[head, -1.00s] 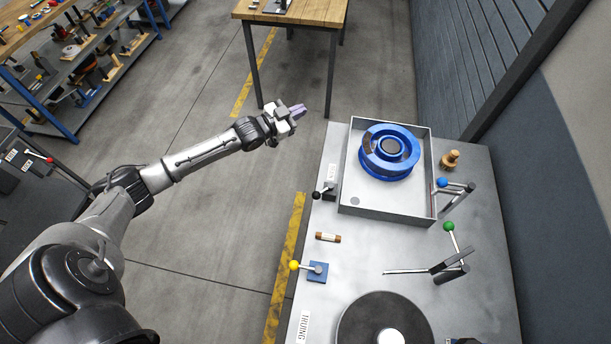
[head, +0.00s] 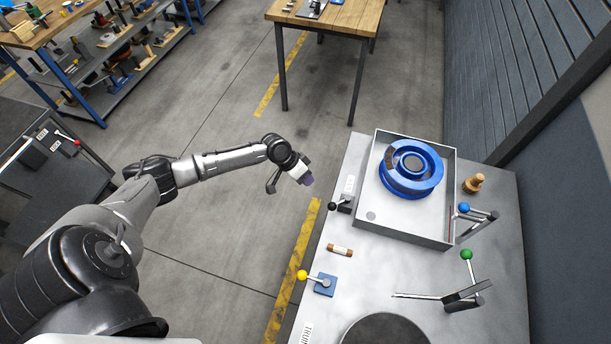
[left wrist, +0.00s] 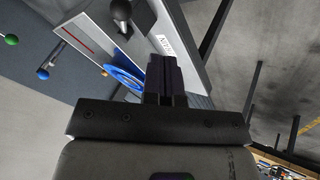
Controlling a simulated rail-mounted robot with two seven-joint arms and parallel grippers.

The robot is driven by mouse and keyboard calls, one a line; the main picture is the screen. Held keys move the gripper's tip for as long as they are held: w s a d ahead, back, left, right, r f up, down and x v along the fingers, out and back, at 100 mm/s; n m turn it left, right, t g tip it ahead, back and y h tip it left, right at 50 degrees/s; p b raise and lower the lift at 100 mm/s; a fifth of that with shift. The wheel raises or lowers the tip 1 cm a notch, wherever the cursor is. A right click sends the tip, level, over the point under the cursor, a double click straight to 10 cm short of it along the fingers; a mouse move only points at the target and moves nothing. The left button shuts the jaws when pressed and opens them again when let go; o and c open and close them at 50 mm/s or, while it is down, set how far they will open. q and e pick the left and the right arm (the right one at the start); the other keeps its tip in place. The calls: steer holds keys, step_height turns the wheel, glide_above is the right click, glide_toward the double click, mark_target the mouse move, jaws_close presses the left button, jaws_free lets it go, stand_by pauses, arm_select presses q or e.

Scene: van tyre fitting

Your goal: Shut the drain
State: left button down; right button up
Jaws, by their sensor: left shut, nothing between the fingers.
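A grey tray (head: 404,232) stands on the metal bench and holds a blue wheel rim (head: 412,168). A small lever with a black knob (head: 332,206) sits at the tray's left side, beside a white label (head: 349,185) too small to read. In the left wrist view the black knob (left wrist: 121,9) and label (left wrist: 165,45) appear beyond my fingers. My left gripper (head: 307,179) is shut and empty, in the air left of the lever and apart from it. My right gripper is not in view.
The bench also carries a yellow-knobbed lever (head: 302,275), a copper-ended cylinder (head: 340,250), a green-knobbed lever (head: 467,254), a blue-knobbed lever (head: 464,208), a wooden peg (head: 474,183) and a dark disc (head: 386,331).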

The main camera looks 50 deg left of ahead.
mark_target(338, 203)
arm_select(q)
steer(key=w+d+f+p, duration=0.1)
steer(key=w+d+f, duration=0.1)
steer(key=d+f, duration=0.3)
steer(key=shift+d+f, duration=0.4)
steer(key=shift+d, duration=0.35)
steer(key=shift+d+r+p, duration=0.1)
steer(key=shift+p, duration=0.2)
